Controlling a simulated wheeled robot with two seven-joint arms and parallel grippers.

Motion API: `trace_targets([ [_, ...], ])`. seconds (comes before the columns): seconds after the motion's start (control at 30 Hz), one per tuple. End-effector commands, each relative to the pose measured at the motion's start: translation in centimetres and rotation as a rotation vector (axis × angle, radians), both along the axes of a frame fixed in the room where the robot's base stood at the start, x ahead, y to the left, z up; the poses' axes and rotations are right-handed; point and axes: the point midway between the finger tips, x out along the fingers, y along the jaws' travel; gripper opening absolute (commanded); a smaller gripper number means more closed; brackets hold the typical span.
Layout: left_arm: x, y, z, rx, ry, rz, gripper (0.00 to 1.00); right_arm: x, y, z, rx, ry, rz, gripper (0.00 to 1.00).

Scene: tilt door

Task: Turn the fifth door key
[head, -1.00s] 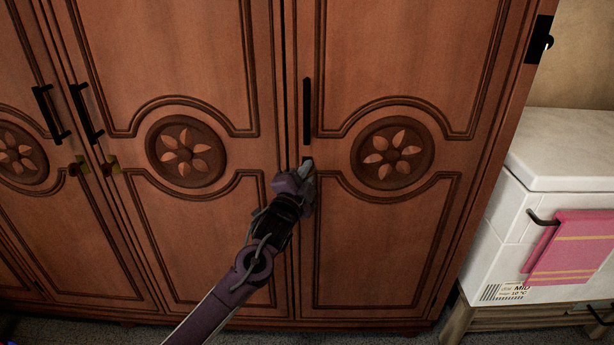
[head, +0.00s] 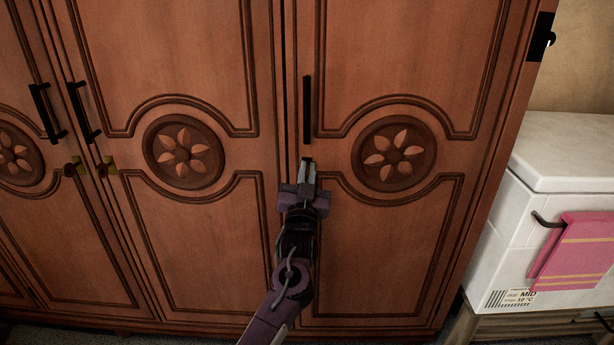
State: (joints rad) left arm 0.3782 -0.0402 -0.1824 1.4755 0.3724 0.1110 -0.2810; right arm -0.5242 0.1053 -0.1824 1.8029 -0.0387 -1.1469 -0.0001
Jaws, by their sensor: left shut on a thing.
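The rightmost wardrobe door (head: 385,240) is brown wood with a carved flower and appears closed. Its black bar handle (head: 307,110) stands upright near its left edge. My left gripper (head: 307,165) is just below this handle, at the door's left edge. It is shut on a small dark key, which is mostly hidden between the fingers. My right gripper is not in view.
A white cabinet (head: 570,150) with a pink towel (head: 572,250) on its rail stands right of the wardrobe. More black handles (head: 84,112) stick out from the doors at the left. The space before the doors is clear.

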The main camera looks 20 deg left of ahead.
Motion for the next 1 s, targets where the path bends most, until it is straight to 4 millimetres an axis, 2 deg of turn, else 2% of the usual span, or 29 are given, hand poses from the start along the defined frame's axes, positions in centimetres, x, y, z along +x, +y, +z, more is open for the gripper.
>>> trace_targets([
  [0.4, 0.0, 0.0, -0.2, -0.174, -0.046, 0.001, 0.0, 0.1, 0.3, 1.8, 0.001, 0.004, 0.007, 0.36],
  [0.93, 0.0, 0.0, -0.1, -0.195, -0.053, 0.0, 0.0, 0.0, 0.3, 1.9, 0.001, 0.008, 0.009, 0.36],
  [1.0, 0.0, 0.0, -0.1, -0.195, -0.053, 0.0, 0.14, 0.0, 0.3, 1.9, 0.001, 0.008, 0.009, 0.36],
])
